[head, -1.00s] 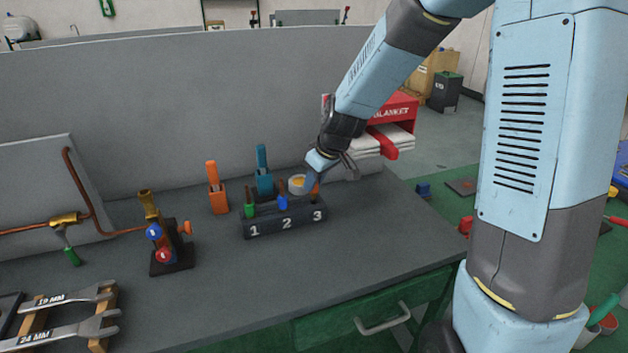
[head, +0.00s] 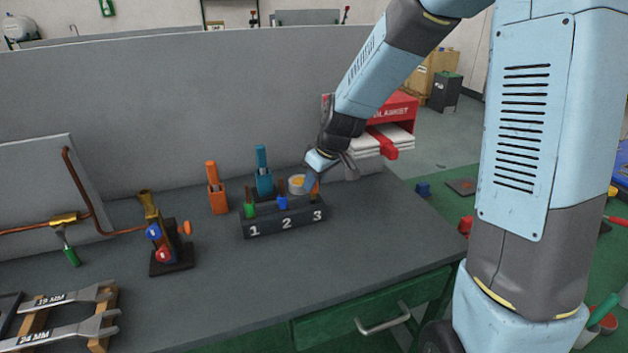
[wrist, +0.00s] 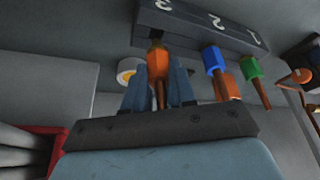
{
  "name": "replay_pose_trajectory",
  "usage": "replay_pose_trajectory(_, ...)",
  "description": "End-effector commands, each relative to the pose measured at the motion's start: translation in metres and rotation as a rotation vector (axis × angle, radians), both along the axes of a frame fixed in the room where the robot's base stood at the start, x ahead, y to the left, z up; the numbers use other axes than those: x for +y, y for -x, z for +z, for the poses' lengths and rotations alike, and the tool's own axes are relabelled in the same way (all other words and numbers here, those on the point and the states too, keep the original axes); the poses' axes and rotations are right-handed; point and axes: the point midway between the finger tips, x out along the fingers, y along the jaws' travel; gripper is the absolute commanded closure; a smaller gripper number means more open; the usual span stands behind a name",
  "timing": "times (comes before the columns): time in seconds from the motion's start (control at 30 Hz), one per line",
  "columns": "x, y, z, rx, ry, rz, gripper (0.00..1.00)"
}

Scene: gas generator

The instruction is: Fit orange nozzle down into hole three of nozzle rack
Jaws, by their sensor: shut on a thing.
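The dark nozzle rack (head: 270,229) stands on the bench with 1, 2 and 3 on its front; it also shows in the wrist view (wrist: 195,22). A green nozzle (head: 249,210) stands at position one and a blue nozzle (head: 282,202) at position two. My gripper (wrist: 157,76) is shut on the orange nozzle (wrist: 156,58), its fingers on either side. The orange nozzle (head: 315,189) is roughly upright at position three. Its lower end meets the rack in the wrist view, but the hole is hidden and I cannot tell how deep it sits.
A roll with a yellow core (head: 297,184) stands just behind the rack. Orange (head: 217,199) and blue (head: 264,183) holders stand behind its left end. A red blanket box (head: 396,108) is at the back right. Bench in front of the rack is clear.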

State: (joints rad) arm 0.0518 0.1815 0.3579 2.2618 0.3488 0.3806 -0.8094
Motion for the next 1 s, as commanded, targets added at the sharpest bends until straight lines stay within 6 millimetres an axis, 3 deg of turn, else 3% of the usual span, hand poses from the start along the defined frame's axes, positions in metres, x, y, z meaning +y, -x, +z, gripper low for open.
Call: replay_pose_trajectory(1.0, 0.000, 0.000, -0.019, 0.001, 0.000, 0.000, 1.00)
